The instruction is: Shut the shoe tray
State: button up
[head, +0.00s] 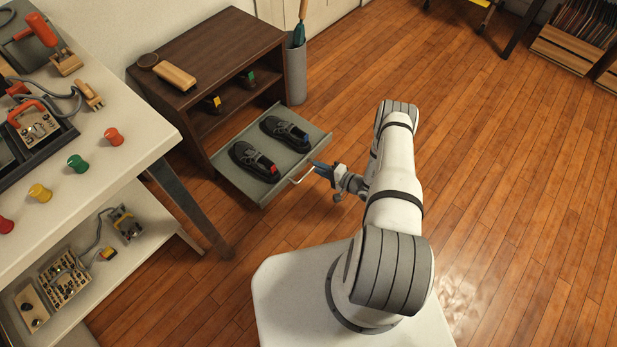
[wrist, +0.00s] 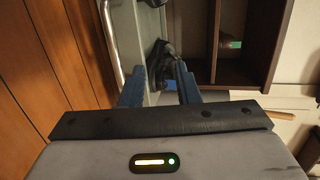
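The shoe tray (head: 266,196) is a grey tray pulled out low from a dark brown cabinet (head: 200,55). Two dark shoes lie on it, one with a red patch (head: 254,161) and one with a blue patch (head: 286,133). A light bar handle (head: 301,176) sticks out from its front edge; the handle also shows in the wrist view (wrist: 108,40). My gripper (head: 318,168) is at the front edge, beside the handle. In the wrist view its blue fingers (wrist: 158,88) are apart, with nothing clearly held. Whether a finger touches the handle or tray I cannot tell.
A white workbench (head: 150,130) with tools and coloured knobs stands at the left, its dark leg (head: 190,205) near the tray. A grey bin (head: 296,70) stands beside the cabinet. The wooden floor (head: 500,170) to the right is clear.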

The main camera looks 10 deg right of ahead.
aim_at(309, 171)
notch_tip(309, 171, down, 6)
jog(key=s+m+h, duration=0.1)
jog(key=s, duration=0.1)
jog(key=shift+t, duration=0.4)
jog(key=b+x, duration=0.3)
jog(key=x, duration=0.4)
jog(key=shift+w+d+r, duration=0.1)
jog(key=shift+w+d, duration=0.1)
jog(key=shift+c, duration=0.3)
grip_shut()
